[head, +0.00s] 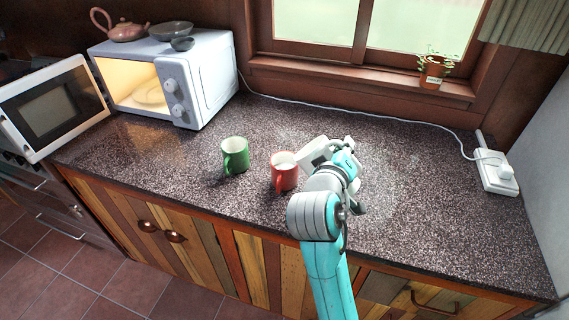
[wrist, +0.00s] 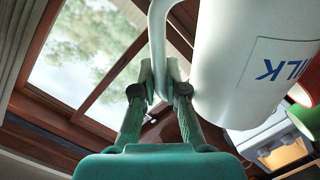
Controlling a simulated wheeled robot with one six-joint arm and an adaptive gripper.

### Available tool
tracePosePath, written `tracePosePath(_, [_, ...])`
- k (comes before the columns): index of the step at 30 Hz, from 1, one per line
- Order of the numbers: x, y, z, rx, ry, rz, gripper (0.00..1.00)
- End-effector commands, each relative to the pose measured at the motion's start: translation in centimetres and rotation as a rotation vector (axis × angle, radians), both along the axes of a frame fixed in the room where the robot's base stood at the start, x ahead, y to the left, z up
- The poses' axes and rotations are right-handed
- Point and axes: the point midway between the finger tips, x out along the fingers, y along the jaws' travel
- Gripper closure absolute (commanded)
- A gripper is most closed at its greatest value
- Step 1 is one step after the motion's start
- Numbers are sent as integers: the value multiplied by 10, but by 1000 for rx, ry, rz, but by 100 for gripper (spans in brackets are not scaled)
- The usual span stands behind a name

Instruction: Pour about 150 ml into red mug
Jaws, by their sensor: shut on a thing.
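The red mug (head: 284,177) stands upright on the counter, right of the green mug (head: 235,160). Its inside looks white; I cannot tell whether that is milk. My gripper (wrist: 160,88) is shut on the handle of a white jug (wrist: 235,55), whose label shows the letters "LK". In the head view the white jug (head: 315,153) is tilted, close to the red mug's right side and rim, partly hidden by my arm. No stream of liquid shows. The red mug is partly visible at the right edge of the wrist view (wrist: 303,92).
An open microwave (head: 212,82) stands at the back left, with a pink teapot (head: 126,31) and dark bowls on top. A potted plant (head: 433,72) sits on the window sill. A white cable runs along the wall to a socket block (head: 497,175). The counter's right part is clear.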

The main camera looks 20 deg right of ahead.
Motion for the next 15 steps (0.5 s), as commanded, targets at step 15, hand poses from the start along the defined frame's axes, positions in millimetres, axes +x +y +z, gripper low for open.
tracePosePath(15, [-4,-4,-6,32,-35,0,100])
